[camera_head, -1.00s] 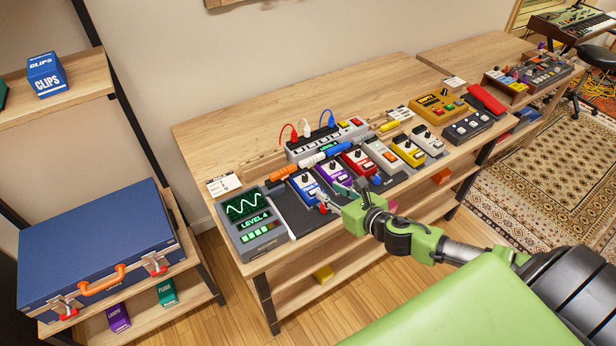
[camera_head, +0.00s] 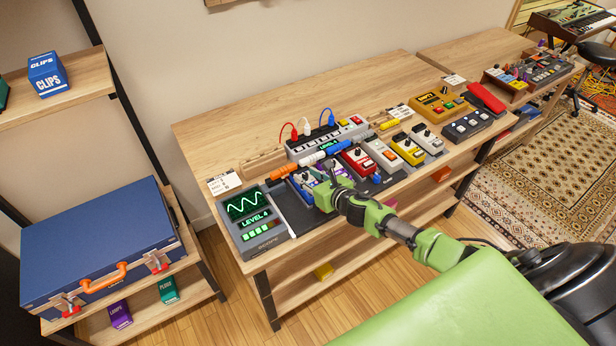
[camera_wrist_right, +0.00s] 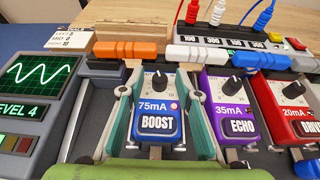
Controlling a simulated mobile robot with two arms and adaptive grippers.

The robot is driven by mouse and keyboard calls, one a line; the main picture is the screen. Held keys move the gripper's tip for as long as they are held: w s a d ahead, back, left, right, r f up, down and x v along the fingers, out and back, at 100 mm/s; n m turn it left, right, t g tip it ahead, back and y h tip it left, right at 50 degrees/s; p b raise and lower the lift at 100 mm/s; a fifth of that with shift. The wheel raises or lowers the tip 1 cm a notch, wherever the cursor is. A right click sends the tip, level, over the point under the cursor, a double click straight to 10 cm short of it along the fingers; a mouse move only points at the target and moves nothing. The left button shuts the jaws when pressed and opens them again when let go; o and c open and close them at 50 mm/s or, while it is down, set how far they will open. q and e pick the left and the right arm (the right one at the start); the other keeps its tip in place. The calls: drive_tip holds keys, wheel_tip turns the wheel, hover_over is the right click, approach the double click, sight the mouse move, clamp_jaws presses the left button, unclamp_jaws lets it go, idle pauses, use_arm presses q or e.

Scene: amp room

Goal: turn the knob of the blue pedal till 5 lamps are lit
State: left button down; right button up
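The blue BOOST pedal (camera_head: 298,190) stands near the left end of the pedal row; it also shows in the right wrist view (camera_wrist_right: 158,124). Its black knob (camera_wrist_right: 157,80) is near its top edge. In the head view my right gripper (camera_head: 322,176) partly hides the blue pedal and the purple one. The scope (camera_head: 255,222) left of the pedals reads LEVEL 4, with several green lamps lit below a green wave. My left gripper is not in view.
The purple ECHO pedal (camera_wrist_right: 232,110) stands close on the right, then the red DRIVE pedal (camera_wrist_right: 288,112). Orange (camera_wrist_right: 122,50) and white (camera_wrist_right: 198,54) plugs lie behind the pedals. A power strip (camera_head: 325,138) with cables stands further back. The table's left rear is clear.

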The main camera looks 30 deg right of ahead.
clamp_jaws()
drive_tip(key=shift+a+m+h, duration=0.15)
drive_tip(key=shift+m+h, duration=0.6)
drive_tip(key=shift+h, duration=0.15)
drive_tip(key=shift+a+m+h, duration=0.15)
drive_tip(key=shift+m+h, duration=0.6)
drive_tip(key=shift+h, duration=0.15)
drive_tip(key=shift+a+m+g+h, duration=0.15)
drive_tip(key=shift+m+g+h, duration=0.35)
drive_tip(key=shift+m+h, duration=0.95)
drive_tip(key=shift+h, duration=0.25)
unclamp_jaws()
